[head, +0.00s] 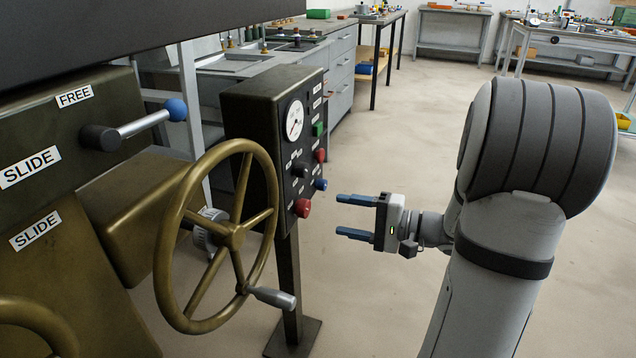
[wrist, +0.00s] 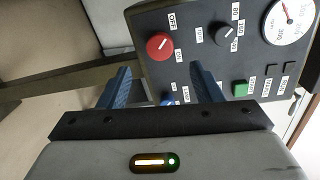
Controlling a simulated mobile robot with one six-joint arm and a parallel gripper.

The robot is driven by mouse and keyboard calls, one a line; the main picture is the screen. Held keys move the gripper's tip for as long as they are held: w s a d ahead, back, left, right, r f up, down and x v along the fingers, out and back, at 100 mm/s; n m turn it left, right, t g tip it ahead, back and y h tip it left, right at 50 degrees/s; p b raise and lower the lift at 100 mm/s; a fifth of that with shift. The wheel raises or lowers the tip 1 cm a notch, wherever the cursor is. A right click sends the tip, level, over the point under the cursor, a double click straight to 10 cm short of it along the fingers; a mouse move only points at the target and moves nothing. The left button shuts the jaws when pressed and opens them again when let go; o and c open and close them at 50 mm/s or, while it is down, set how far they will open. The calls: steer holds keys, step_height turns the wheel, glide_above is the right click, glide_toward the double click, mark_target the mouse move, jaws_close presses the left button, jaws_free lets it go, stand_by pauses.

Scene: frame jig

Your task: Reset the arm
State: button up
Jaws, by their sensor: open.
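My gripper (head: 355,217) is open and empty, its two blue fingers apart. In the head view it points left toward the dark control panel (head: 252,122), to the right of the panel and not touching it. In the wrist view the fingers (wrist: 160,88) frame the lower part of the panel (wrist: 190,62). A red knob (wrist: 160,46) marked OFF lies beyond them, and a blue button (wrist: 167,100) shows partly between them. The red knob also shows in the head view (head: 302,208). My arm comes in from the right.
A brass handwheel (head: 232,236) with a crank handle stands left of the panel, beside a machine with a blue-knobbed lever (head: 146,122). A gauge (head: 295,120) tops the panel. Workbenches (head: 575,45) stand at the back. The floor (head: 370,130) around my gripper is clear.

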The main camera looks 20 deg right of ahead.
steer(key=s+a+r+n+g+h+p, duration=0.3)
steer(key=s+a+r+g+p, duration=0.25)
steer(key=r+p, duration=0.35)
steer(key=s+a+r+n+g+h+p, duration=0.2)
steer(key=s+a+r+g+p, duration=0.35)
steer(key=p, duration=0.55)
steer(key=s+d+r+n+t+h+p, duration=0.1)
steer(key=r+h+p, duration=0.3)
steer(key=r+p, duration=0.5)
steer(key=s+d+r+n+t+h+p, duration=0.2)
steer(key=s+d+r+h+p, duration=0.1)
steer(key=r+p, duration=0.6)
step_height(320, 180, up, 3)
steer(key=shift+s+f+n+h, duration=0.2)
steer(key=shift+s+n+h, duration=0.2)
steer(key=shift+s+h, duration=0.45)
steer(key=shift+w+d, duration=0.1)
steer(key=shift+w, duration=0.05)
